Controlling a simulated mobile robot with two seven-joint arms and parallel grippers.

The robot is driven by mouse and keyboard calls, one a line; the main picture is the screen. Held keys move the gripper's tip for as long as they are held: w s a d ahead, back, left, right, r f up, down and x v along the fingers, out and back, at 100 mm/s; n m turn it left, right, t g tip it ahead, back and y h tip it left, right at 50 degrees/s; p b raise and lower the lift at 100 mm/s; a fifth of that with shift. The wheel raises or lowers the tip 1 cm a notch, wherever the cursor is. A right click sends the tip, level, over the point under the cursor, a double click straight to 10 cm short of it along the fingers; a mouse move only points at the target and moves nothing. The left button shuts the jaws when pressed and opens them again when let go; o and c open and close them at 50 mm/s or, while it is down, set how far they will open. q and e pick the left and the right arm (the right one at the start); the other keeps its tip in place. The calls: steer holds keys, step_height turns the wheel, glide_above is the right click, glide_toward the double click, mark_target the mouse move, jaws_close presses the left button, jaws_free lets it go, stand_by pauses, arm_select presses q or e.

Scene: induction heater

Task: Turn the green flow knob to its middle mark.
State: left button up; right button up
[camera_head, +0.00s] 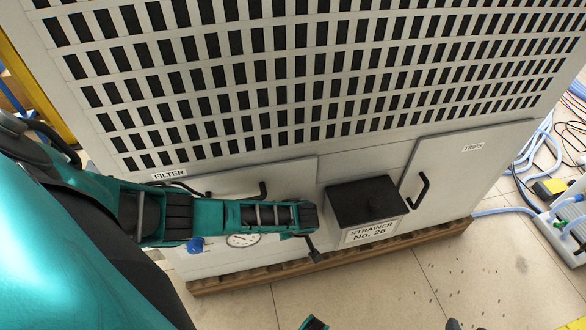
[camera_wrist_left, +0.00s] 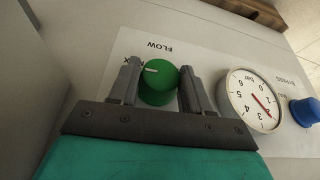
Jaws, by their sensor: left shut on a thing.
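The green flow knob (camera_wrist_left: 158,88) sits on a pale panel in the left wrist view, beside an upside-down FLOW label (camera_wrist_left: 160,48). Its white pointer line (camera_wrist_left: 151,70) points left in that view, toward a partly hidden label ending in X. My left gripper (camera_wrist_left: 160,70) has one finger on each side of the knob and is shut on it. In the head view my left arm reaches across the cabinet front and hides the knob and the fingers. The middle mark cannot be made out.
A pressure gauge (camera_wrist_left: 253,101) and a blue knob (camera_wrist_left: 305,111) sit right of the green knob in the wrist view. In the head view, a black strainer box (camera_head: 366,203) and a door handle (camera_head: 419,190) stand right of my left arm. Cables (camera_head: 545,150) lie at far right.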

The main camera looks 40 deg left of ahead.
arm_select(q)
steer(key=t+h, duration=0.1)
steer(key=n+t+h+p, duration=0.1)
steer(key=t, duration=0.1)
steer(key=a+t+h+p, duration=0.1)
steer(key=t, duration=0.1)
steer(key=shift+s+f+h, duration=0.1)
steer(key=shift+s+h, duration=0.3)
arm_select(e)
steer(key=shift+s+d+r, duration=0.15)
steer(key=shift+d+r, duration=0.2)
steer(key=shift+r, duration=0.15)
arm_select(q)
steer(key=shift+n, duration=0.3)
arm_select(e)
steer(key=shift+a+r, duration=0.1)
steer(key=shift+r, duration=0.1)
arm_select(q)
steer(key=o, duration=1)
steer(key=shift+w, duration=0.1)
steer(key=shift+o, duration=0.3)
steer(key=shift+d, duration=0.1)
arm_select(e)
steer(key=shift+f, duration=0.15)
